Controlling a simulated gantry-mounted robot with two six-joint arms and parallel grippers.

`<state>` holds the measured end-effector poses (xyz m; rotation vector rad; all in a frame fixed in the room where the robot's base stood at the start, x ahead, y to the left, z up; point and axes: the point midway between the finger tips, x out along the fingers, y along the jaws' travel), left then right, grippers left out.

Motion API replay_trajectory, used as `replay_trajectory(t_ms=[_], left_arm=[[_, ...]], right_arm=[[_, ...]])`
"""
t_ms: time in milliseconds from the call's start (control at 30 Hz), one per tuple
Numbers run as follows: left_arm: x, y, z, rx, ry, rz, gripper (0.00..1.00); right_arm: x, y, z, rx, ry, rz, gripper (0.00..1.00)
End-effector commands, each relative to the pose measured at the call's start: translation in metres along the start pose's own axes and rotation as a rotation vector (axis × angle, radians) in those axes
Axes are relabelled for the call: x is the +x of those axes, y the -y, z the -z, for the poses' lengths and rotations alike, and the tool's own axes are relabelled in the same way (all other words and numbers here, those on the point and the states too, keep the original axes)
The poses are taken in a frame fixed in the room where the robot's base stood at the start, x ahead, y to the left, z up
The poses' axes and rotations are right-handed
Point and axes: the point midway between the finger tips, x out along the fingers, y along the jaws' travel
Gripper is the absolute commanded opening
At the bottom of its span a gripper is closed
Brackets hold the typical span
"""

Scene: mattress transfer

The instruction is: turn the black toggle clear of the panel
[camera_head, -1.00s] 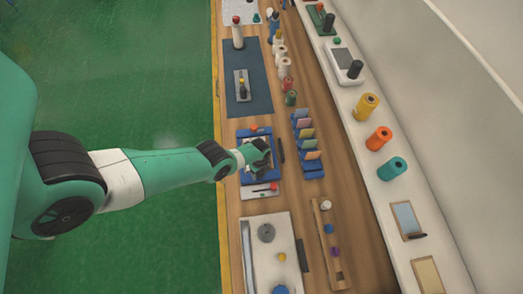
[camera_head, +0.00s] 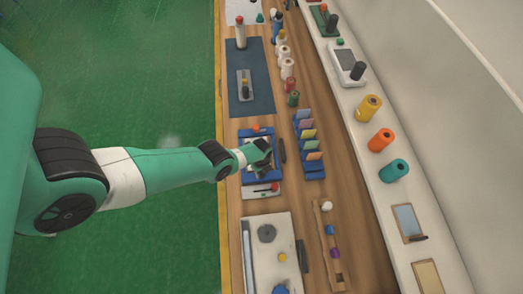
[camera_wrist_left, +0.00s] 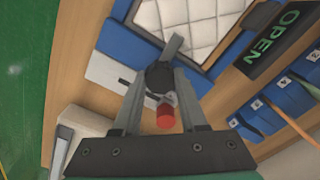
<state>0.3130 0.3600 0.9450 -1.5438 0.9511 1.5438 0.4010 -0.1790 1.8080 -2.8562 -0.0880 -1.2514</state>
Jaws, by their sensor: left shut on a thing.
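The black toggle (camera_wrist_left: 158,76) shows in the left wrist view as a round dark knob with a grey bar (camera_wrist_left: 173,46) pointing up toward the panel. My left gripper (camera_wrist_left: 160,78) is shut on the toggle, one finger at each side. The panel (camera_wrist_left: 190,18) is white and quilted and lies in a blue frame (camera_wrist_left: 130,45). In the head view my left gripper (camera_head: 260,153) is over the blue frame (camera_head: 247,134) and hides the toggle. My right gripper is not in view.
A red-topped part (camera_wrist_left: 165,116) shows between my fingers, nearer the camera. A black sign reading OPEN (camera_wrist_left: 272,42) lies beside the frame. Blue holders with coloured cards (camera_head: 308,145) stand to the right. A white tray (camera_head: 268,235) lies at the near end.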

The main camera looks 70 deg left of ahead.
Motion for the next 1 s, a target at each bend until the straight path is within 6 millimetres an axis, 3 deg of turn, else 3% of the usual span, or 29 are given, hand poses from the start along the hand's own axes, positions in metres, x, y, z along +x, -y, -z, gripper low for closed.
replay_trajectory(t_ms=[267, 1000], left_arm=[[0.0005, -0.0006, 0.0001, -0.178, 0.0, -0.001, 0.0], [0.0004, -0.0007, 0.0004, -0.876, 0.0, 0.0, 0.0]], right_arm=[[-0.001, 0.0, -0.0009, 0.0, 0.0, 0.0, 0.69], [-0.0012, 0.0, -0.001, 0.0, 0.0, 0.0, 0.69]])
